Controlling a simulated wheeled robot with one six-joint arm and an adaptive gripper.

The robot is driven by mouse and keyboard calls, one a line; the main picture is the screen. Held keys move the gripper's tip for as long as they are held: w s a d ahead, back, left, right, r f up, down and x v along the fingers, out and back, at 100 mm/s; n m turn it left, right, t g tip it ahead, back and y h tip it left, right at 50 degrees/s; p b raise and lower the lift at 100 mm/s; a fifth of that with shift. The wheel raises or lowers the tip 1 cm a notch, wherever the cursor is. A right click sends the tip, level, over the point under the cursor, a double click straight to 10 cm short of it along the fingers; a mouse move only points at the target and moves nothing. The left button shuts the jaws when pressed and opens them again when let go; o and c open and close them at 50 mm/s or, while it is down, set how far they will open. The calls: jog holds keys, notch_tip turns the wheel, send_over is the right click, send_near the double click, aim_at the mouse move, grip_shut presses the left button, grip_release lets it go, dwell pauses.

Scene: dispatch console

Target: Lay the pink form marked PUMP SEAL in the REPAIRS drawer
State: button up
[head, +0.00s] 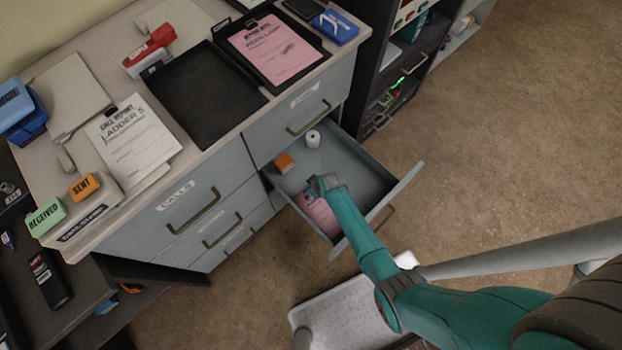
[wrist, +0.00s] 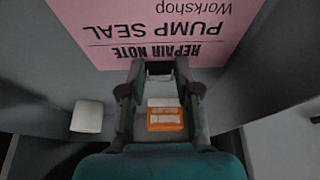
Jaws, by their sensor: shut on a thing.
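The pink form marked PUMP SEAL (wrist: 180,30) shows upside down at the top of the wrist view. In the head view the pink form (head: 318,213) is inside the open drawer (head: 366,165), at its near end. My gripper (head: 324,184) reaches into the drawer and is shut on the form's edge; its fingertips (wrist: 160,70) meet that edge in the wrist view. I cannot tell whether the form touches the drawer floor. The open drawer's label is not visible.
An orange box (head: 285,162) and a white roll (head: 312,138) lie in the drawer's far part. A closed drawer labelled CALLS (head: 178,205) is left.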

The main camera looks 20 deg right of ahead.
jog(key=o, duration=1.1)
jog(key=shift+c, duration=0.2)
jog(key=v, duration=1.2)
jog(key=shift+w, duration=0.1)
